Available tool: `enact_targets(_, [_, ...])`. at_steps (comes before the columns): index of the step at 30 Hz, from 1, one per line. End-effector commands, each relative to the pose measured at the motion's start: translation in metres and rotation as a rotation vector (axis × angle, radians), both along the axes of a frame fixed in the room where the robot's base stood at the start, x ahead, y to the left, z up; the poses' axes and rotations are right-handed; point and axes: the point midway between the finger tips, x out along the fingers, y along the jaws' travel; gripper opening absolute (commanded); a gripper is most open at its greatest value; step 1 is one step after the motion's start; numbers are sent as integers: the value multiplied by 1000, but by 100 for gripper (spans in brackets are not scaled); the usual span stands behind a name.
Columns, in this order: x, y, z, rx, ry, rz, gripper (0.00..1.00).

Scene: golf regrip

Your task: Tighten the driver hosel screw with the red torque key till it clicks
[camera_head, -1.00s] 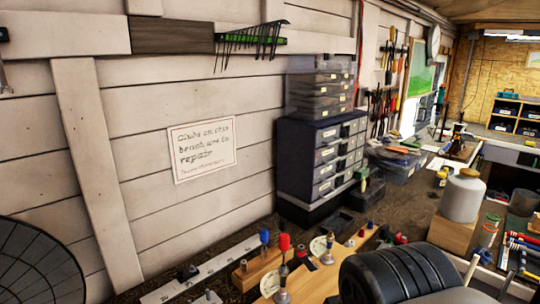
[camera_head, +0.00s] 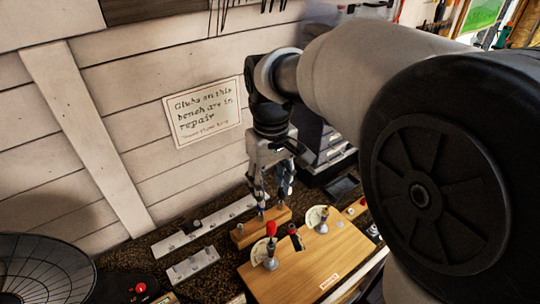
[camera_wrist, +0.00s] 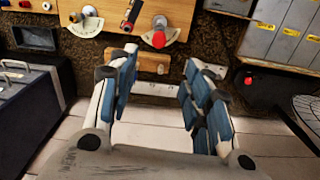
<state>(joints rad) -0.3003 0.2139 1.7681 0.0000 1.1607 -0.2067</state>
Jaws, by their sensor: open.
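The red-topped key (camera_head: 271,228) stands upright on a metal post in front of a pale dial plate on the wooden board (camera_head: 300,278). In the wrist view the red top (camera_wrist: 158,40) shows beyond and between my fingers, close to the dial. My gripper (camera_head: 270,201) points down above a small wooden block (camera_head: 243,238), behind the red key. Its blue-padded fingers (camera_wrist: 155,95) are apart with nothing between them. I cannot make out the driver's hosel screw.
A second post with a dial (camera_head: 321,226) stands to the right on the board, with a dark tool (camera_head: 294,239) between. A pale strip (camera_head: 200,228) lies along the wall. A black mesh dish (camera_head: 40,270) is at left. Dark drawers (camera_head: 318,140) stand behind my arm.

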Motion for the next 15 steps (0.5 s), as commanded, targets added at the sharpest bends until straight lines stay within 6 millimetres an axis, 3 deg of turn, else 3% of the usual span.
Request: enact_targets(15, [-1,-1,-105,-1,4,-2,45])
